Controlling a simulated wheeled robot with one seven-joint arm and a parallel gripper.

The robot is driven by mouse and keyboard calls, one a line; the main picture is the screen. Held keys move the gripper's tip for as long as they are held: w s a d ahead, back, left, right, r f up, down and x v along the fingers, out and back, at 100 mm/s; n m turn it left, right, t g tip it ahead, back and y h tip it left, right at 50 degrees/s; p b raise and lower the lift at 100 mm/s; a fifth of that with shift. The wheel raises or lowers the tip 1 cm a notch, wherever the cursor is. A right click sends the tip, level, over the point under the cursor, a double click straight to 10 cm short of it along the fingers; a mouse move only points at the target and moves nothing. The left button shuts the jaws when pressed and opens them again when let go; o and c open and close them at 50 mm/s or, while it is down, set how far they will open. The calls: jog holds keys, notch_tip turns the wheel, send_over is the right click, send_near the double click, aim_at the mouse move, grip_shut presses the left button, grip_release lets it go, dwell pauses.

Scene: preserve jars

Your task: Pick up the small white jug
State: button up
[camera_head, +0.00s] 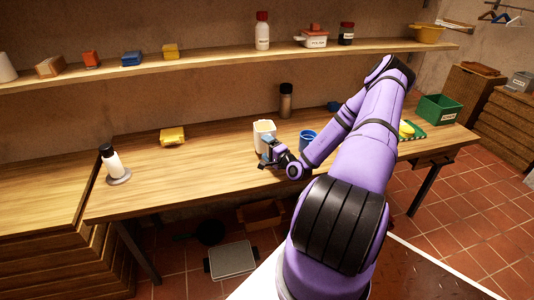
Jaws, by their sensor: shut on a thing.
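The small white jug (263,127) stands upright at the middle of the wooden workbench, in the camera_head view. My gripper (267,151) is at its near side, low down, and is shut on it. The fingers and wrist hide the jug's lower right part. I cannot tell whether its base touches the bench top.
A blue cup (307,139) stands close to the right of my gripper. A dark-capped jar (286,101) is behind. A green box (438,108) is at the right. The shelf (220,61) runs above.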

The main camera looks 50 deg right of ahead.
jog(key=s+a+r, duration=0.1)
jog(key=s+r, duration=0.1)
jog(key=s, duration=1.4)
jog(key=shift+a, duration=0.15)
jog(key=shift+o, duration=1)
jog(key=shift+c, duration=1.1)
